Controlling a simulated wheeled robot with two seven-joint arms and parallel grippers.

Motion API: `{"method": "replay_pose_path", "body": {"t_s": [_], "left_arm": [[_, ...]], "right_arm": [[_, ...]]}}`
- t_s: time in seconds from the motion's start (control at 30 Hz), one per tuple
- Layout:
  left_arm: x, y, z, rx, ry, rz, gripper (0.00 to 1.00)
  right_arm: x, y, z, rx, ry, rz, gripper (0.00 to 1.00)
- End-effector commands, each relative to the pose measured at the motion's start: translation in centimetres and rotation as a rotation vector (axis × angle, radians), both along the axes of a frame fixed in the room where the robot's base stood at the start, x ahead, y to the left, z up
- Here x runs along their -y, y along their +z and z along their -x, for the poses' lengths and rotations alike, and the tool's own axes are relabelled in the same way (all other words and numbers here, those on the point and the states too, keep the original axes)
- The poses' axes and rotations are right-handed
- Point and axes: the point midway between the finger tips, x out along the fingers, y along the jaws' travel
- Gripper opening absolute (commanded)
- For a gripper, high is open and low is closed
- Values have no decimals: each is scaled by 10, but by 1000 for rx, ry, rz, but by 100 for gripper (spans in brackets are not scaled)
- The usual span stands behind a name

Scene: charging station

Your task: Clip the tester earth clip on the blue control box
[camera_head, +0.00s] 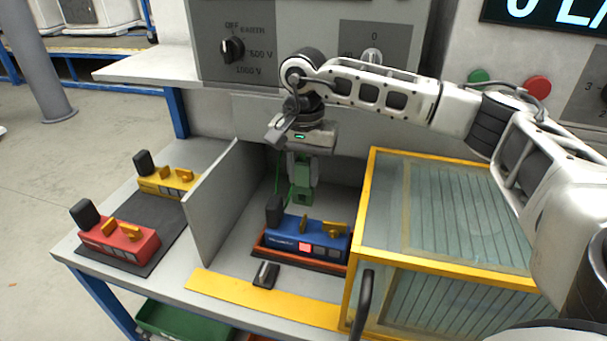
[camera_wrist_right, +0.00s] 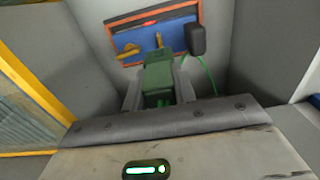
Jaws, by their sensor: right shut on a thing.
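The blue control box (camera_head: 307,237) sits in an orange-red tray in the grey-walled bay, with yellow parts and a black block on top. It also shows in the right wrist view (camera_wrist_right: 150,40). My right gripper (camera_head: 301,196) is above and just behind the box, pointing down. It is shut on the green earth clip (camera_wrist_right: 158,72), which also shows in the head view (camera_head: 301,178). A green lead runs from the clip. In the wrist view the clip's tip overlaps the near edge of the box; I cannot tell whether they touch. My left gripper is not in view.
A red box (camera_head: 118,240) and a yellow box (camera_head: 168,179) stand on a dark mat left of the grey divider (camera_head: 222,200). A yellow-framed glazed guard (camera_head: 440,205) stands close on the right. A black latch (camera_head: 265,274) lies in front of the tray.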

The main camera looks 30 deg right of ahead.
Motion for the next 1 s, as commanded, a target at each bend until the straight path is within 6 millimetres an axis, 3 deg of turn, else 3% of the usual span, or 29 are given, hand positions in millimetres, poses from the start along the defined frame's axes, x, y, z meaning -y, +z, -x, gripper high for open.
{"method": "replay_pose_path", "body": {"t_s": [0.37,0.63,1.0], "left_arm": [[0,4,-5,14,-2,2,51],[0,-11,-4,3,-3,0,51],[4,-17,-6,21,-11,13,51]], "right_arm": [[-1,0,1,-1,1,1,3],[-1,-20,1,-2,0,1,3],[-1,-50,1,-1,0,0,3]]}}
